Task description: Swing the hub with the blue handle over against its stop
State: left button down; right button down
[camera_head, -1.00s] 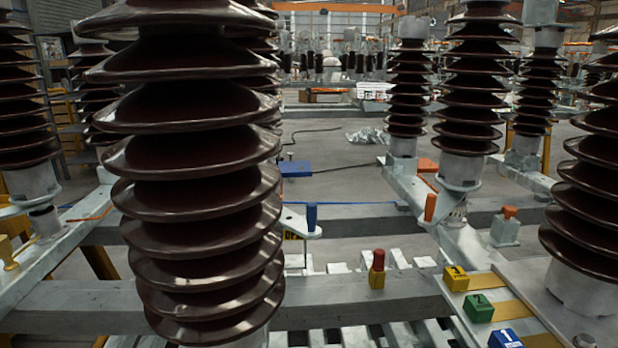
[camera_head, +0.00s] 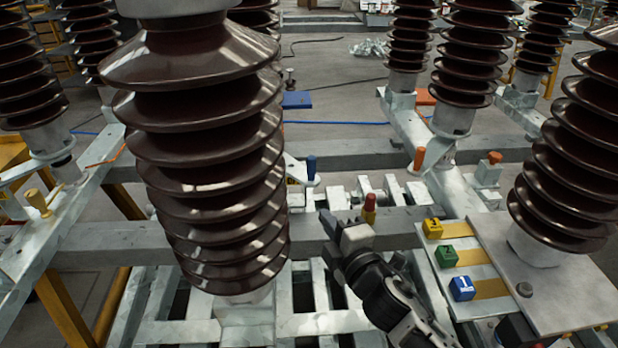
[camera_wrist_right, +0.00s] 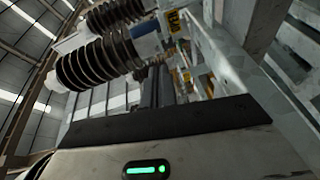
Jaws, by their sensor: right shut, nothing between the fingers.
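The blue handle (camera_head: 311,168) stands upright on a pale hub plate (camera_head: 296,171) just right of the large brown insulator, which hides part of the hub. I cannot make out the stop. My right gripper (camera_head: 332,222) reaches in from the lower right in the head view. It is shut and empty, nearer to me than the blue handle, below and slightly right of it, and apart from it. In the right wrist view a yellow label (camera_wrist_right: 174,21) shows near the top, beside ribbed insulators. My left gripper is not in view.
The large insulator (camera_head: 205,150) blocks the left of the hub. A red-topped handle (camera_head: 369,208) stands just behind my right gripper. An orange handle (camera_head: 419,159) is farther right. Yellow, green (camera_head: 446,256) and blue (camera_head: 462,288) numbered blocks sit at the right. Beams cross below.

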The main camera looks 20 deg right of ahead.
jog(key=w+n+y+p, duration=0.1)
jog(key=w+n, duration=0.1)
jog(key=w, duration=1)
jog(key=shift+d+r+n+t+y, duration=0.3)
jog(key=shift+y, duration=0.1)
jog(key=shift+w, duration=0.1)
